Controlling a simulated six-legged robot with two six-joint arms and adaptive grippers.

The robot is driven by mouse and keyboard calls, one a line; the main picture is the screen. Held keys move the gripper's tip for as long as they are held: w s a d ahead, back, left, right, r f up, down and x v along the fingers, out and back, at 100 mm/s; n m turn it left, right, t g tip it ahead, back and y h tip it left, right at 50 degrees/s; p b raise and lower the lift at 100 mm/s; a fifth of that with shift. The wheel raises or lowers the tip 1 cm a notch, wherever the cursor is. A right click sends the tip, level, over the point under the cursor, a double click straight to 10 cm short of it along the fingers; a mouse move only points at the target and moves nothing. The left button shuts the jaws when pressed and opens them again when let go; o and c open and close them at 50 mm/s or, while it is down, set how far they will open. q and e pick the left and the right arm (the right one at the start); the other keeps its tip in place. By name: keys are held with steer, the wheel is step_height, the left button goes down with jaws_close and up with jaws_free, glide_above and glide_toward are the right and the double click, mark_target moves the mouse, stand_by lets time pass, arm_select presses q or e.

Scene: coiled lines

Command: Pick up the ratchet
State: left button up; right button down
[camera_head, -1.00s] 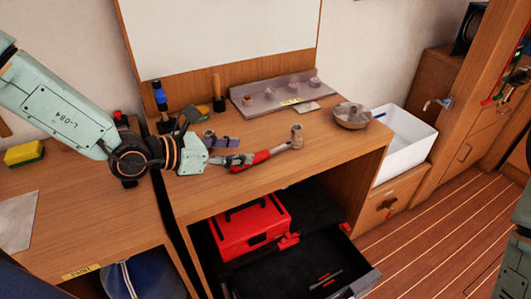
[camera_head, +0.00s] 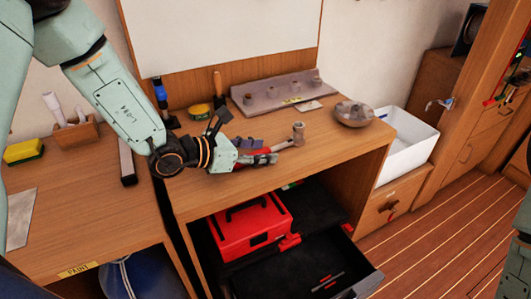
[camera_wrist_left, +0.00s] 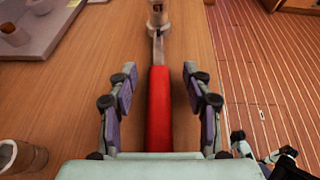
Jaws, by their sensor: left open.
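The ratchet lies on the wooden bench, with a red handle (camera_head: 283,144) and a grey metal head (camera_head: 298,132). My left gripper (camera_head: 268,155) reaches in from the left, low over the bench at the handle. In the left wrist view the red handle (camera_wrist_left: 159,112) runs lengthwise between the two spread fingers of my left gripper (camera_wrist_left: 160,82). A gap shows on each side, so it is open and not holding the handle. The ratchet's head points away from it. Pale jointed parts at the lower right (camera_wrist_left: 243,147) seem to be my right gripper; their opening is unclear.
A grey socket tray (camera_head: 270,96) stands behind the ratchet, and a round metal dish (camera_head: 352,114) sits to its right. A grey cylinder (camera_wrist_left: 22,157) is left of the gripper.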

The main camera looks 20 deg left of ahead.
arm_select(q)
steer(key=shift+w+f, duration=0.1)
steer(key=shift+w, duration=0.1)
steer(key=shift+c, duration=1.4)
steer(key=shift+s, duration=0.15)
steer(key=c, duration=0.4)
jaws_close()
